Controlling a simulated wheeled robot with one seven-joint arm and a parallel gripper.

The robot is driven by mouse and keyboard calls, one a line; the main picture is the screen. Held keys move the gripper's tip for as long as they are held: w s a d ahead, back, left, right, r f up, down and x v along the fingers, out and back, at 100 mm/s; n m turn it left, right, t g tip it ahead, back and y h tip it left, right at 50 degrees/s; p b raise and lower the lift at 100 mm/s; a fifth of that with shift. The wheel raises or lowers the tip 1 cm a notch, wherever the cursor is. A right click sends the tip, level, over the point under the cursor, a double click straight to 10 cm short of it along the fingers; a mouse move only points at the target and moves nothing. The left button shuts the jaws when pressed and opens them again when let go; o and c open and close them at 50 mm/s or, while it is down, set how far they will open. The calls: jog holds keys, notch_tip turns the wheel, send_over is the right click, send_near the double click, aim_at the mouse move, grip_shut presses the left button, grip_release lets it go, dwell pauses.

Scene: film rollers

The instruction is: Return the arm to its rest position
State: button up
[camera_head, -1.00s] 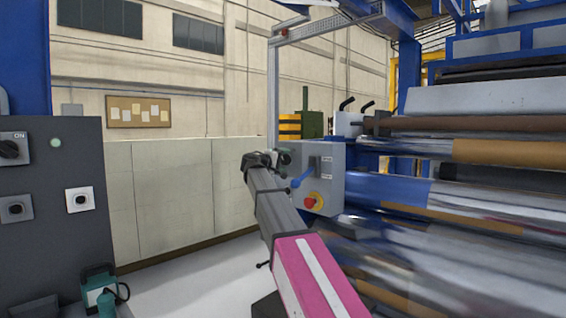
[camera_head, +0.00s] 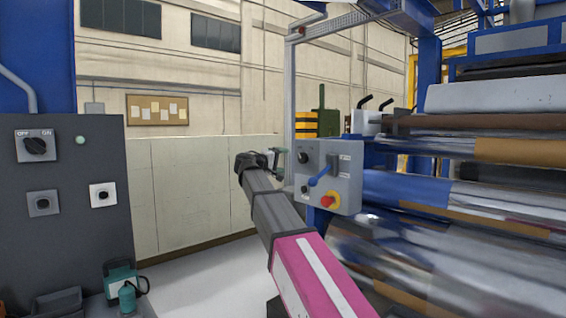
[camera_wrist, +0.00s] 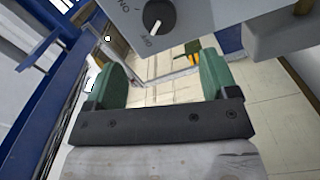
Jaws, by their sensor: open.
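My arm reaches forward in the head view, with a pink link and grey links. My gripper (camera_head: 277,159) is at its far end, just left of the grey control box (camera_head: 347,186) in the picture. In the wrist view my gripper (camera_wrist: 163,80) shows two green fingers apart with nothing between them. A panel with a black knob (camera_wrist: 158,14) marked ON and OFF is beyond the fingertips at the top. I see no contact with it.
The control box carries a blue lever (camera_head: 323,172) and a red button (camera_head: 327,202). Film rollers (camera_head: 470,205) fill the right, some blurred. A dark cabinet (camera_head: 75,235) with switches stands left, with a green device (camera_head: 121,280) by it. Pale floor (camera_head: 205,275) lies between.

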jog(key=s+d+f+g+y, duration=0.2)
jog(key=s+d+f, duration=0.1)
jog(key=f, duration=0.9)
jog(key=s+d+f+g+y, duration=0.1)
jog(key=s+d+f+y, duration=0.2)
jog(key=f, duration=0.9)
jog(key=s+d+f+g+y, duration=0.2)
jog(key=s+d+f, duration=0.1)
jog(key=f, duration=0.9)
jog(key=s+f+m+g+y, duration=0.4)
jog(key=s+f+y, duration=0.3)
jog(key=s+f, duration=1.5)
notch_tip(320, 180, down, 3)
jog(key=shift+r+g+y, duration=0.15)
jog(key=shift+g+y, duration=0.15)
jog(key=shift+g, duration=0.5)
